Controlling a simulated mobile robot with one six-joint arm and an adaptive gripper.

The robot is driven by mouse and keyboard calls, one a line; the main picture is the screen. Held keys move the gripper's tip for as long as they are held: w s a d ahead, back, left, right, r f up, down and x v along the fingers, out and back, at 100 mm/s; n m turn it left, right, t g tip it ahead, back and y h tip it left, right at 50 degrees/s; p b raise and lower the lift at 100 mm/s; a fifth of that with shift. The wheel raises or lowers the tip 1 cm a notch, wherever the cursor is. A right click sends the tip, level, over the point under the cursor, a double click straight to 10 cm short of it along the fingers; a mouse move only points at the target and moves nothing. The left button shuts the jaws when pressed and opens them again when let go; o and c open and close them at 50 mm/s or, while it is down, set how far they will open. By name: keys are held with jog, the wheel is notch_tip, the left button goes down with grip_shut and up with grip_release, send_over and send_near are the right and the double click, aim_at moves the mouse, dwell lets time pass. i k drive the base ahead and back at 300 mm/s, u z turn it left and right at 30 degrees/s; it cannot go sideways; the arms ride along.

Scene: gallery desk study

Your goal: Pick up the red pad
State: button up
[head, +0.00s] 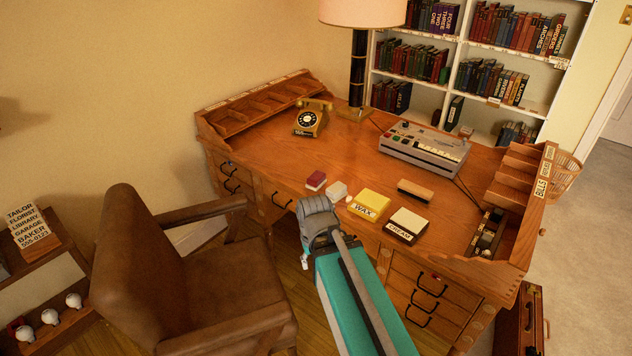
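A small red pad (316,180), a low block with a pale lower side, lies on the wooden desk (270,150) near its front edge, left of a small white block (337,190). My arm reaches up from the bottom of the head view. Its end, my gripper (305,257), is in front of the desk's front edge, below and apart from the red pad. The fingers are small and partly hidden by the wrist, so I cannot tell whether they are open or shut.
A yellow WAX box (370,203), a CREAM box (408,222) and a brown-topped block (413,190) lie right of the pad. A telephone (311,118), lamp (358,70) and grey machine (425,148) stand farther back. A brown chair (150,265) stands left of my arm.

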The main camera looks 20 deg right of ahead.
aim_at(316, 180)
jog(key=z, duration=0.05)
jog(key=i, duration=0.9)
jog(key=u, duration=0.05)
